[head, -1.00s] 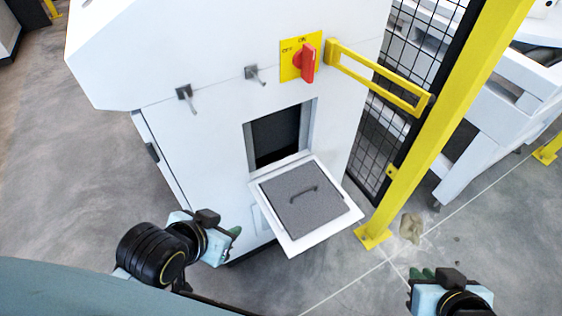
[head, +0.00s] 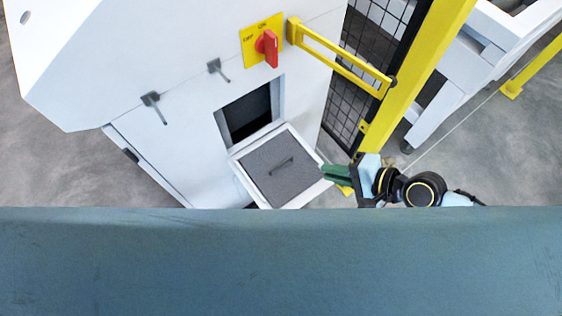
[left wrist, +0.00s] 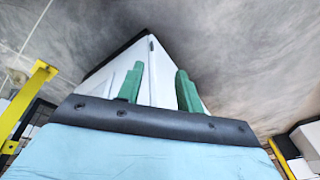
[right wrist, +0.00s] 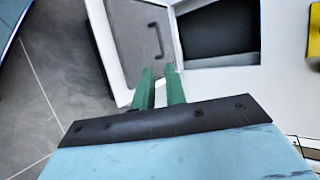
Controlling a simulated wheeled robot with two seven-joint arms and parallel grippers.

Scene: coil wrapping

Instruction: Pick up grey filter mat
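The grey filter mat (head: 291,184) is a flat, speckled square with a dark bar handle (head: 281,165). It lies in the white frame of the opened flap (head: 243,180) below the machine's opening. It also shows in the right wrist view (right wrist: 126,42), with its handle upright in the picture. My right gripper (head: 326,173) is at the right edge of the flap, its green fingers pointing left towards the mat. A narrow gap shows between them (right wrist: 159,74), with nothing held. My left gripper (left wrist: 157,82) shows only in its wrist view, fingers apart and empty.
The white machine (head: 170,60) has a dark opening (head: 250,113), two hooks and a red switch (head: 268,47). A yellow bar (head: 345,65) and yellow post (head: 415,80) stand close to the right arm. My own body covers the lower head view.

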